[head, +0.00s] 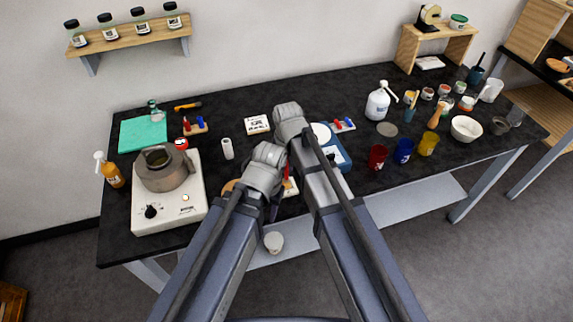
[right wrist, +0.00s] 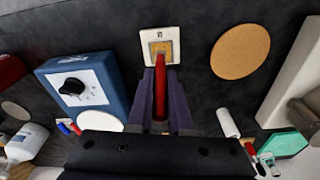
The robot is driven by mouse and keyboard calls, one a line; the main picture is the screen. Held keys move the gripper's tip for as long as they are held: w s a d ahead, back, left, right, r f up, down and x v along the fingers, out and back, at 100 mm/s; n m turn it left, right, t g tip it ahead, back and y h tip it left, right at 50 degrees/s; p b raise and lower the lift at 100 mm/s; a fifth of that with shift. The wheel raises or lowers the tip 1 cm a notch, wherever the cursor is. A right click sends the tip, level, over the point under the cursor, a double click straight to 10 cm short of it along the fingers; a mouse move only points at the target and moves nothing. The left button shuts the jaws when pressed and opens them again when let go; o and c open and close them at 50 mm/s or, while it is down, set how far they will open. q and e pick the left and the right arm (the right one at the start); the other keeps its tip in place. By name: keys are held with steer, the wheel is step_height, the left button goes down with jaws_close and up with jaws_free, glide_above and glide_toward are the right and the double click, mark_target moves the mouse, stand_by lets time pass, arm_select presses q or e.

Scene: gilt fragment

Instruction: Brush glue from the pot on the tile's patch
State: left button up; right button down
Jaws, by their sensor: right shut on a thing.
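My right gripper (right wrist: 161,76) is shut on a red-handled brush (right wrist: 160,97). The brush's far end overlaps the yellow-orange patch (right wrist: 167,46) on a small white tile (right wrist: 150,32); I cannot tell whether it touches. In the head view the brush (head: 287,172) shows as a red sliver above the tile (head: 291,188), and my arms hide most of the gripper. The grey glue pot (head: 166,172) stands on the white hotplate (head: 142,213) at the left. It also shows at the right edge of the right wrist view (right wrist: 305,110). My left gripper cannot be made out.
A cork disc (right wrist: 241,51) lies beside the tile, and a blue device (right wrist: 82,88) with a knob stands on its other side. A green mat (head: 140,134) and an orange bottle (head: 110,172) are at left. Cups (head: 403,151), a white bottle (head: 377,103) and a bowl (head: 466,128) crowd the right.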

steer(key=shift+r+p, duration=2.25)
steer(key=shift+r, duration=0.3)
steer(key=shift+r, duration=0.1)
step_height(320, 180, up, 3)
steer(key=p, duration=0.3)
